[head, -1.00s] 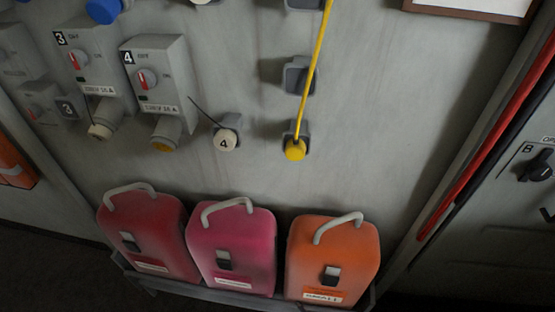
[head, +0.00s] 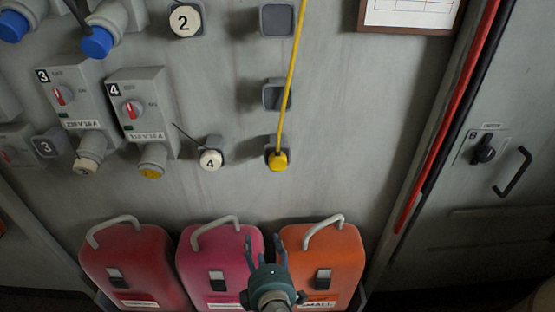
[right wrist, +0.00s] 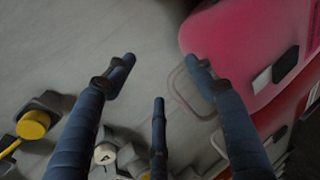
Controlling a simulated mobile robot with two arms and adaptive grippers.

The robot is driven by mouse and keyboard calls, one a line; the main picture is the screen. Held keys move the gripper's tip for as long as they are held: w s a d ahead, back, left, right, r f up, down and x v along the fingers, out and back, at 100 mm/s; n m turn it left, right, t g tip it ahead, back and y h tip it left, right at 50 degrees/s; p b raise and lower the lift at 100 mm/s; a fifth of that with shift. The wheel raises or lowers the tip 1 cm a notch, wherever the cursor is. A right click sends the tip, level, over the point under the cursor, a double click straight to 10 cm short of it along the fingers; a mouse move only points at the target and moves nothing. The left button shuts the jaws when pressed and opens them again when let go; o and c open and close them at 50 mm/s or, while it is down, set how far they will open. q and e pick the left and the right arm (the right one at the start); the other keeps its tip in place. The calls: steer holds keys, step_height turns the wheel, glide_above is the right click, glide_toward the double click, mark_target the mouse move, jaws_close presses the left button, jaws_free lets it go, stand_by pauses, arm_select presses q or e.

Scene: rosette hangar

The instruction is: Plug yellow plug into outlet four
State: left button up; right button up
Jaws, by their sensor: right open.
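The yellow plug (head: 277,161) sits in a grey wall holder, its yellow cord (head: 292,75) running up the wall. It also shows at the left of the right wrist view (right wrist: 33,124). Outlet four (head: 138,108) is a grey box with a red switch; its angled socket (head: 152,162) shows yellow at its lower end. A round white cap marked 4 (head: 210,160) sits on a holder between them, with a thin dark strap. My right gripper (head: 265,240) is open and empty, below the plug, in front of the pink and orange cases. My left gripper is not in view.
Red (head: 135,265), pink (head: 219,262) and orange (head: 325,262) cases with pale handles stand in a row below. Outlet three (head: 73,105) is left of outlet four. An empty-looking holder (head: 275,95) is above the plug.

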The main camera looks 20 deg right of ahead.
step_height(320, 180, up, 13)
steer(key=d+t+h, duration=0.2)
steer(key=t+h, duration=0.2)
glide_toward(278, 166)
steer(key=w, duration=0.1)
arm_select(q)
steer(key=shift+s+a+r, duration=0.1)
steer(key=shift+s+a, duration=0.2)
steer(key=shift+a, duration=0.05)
arm_select(e)
steer(key=shift+d+r, duration=0.2)
steer(key=shift+r, duration=0.15)
steer(key=shift+w, duration=0.1)
arm_select(q)
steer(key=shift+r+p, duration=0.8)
steer(key=shift+p, duration=0.1)
arm_select(e)
steer(key=shift+f+x, duration=0.1)
steer(key=shift+x, duration=2.15)
steer(key=shift+f+x, duration=0.15)
steer(key=shift+x, duration=2.1)
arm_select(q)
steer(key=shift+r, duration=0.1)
arm_select(e)
steer(key=shift+c, duration=0.2)
jaws_close()
